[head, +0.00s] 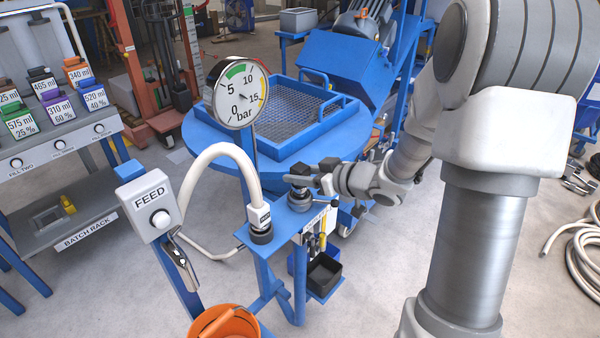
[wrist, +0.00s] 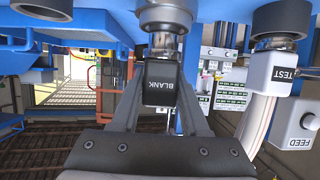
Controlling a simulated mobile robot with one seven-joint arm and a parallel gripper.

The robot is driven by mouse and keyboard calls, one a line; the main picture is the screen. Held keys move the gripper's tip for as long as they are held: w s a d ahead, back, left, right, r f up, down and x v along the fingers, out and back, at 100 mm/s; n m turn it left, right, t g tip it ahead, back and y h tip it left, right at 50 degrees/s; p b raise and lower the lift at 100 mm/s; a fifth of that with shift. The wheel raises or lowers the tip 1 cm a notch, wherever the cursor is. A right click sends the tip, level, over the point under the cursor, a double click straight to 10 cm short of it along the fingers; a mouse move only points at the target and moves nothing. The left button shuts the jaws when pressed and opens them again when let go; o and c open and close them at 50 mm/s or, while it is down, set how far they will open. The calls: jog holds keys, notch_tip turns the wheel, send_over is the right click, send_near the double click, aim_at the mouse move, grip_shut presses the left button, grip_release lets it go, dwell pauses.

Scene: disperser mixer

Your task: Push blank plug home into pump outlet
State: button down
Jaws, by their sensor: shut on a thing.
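The black blank plug (wrist: 161,84), lettered BLANK, is between the fingers of my gripper (wrist: 160,90) in the wrist view. My gripper is shut on it. The plug's metal stem points at the grey round pump outlet (wrist: 165,14) and is lined up with it. Part of the stem still shows between the black block and the outlet; I cannot tell how deep its tip sits. In the head view my gripper (head: 302,180) reaches in from the right, with the plug (head: 300,167) over the outlet (head: 300,200) on the blue bracket. The fingers partly hide the plug.
A white hose with a TEST connector (wrist: 287,73) sits in the neighbouring port, left of the outlet in the head view. A pressure gauge (head: 240,94) stands behind it. The FEED button box (head: 150,205) is at left. A black bin (head: 323,273) hangs below.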

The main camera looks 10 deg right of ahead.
jog(key=shift+f+b, duration=0.65)
jog(key=shift+f, duration=0.45)
jog(key=shift+c, duration=1.6)
grip_release()
jog(key=p+v, duration=0.4)
jog(key=v, duration=1.3)
jog(key=shift+s+p, duration=0.2)
jog(key=shift+p, duration=0.2)
jog(key=shift+w+d+r, duration=0.1)
jog(key=shift+d, duration=0.1)
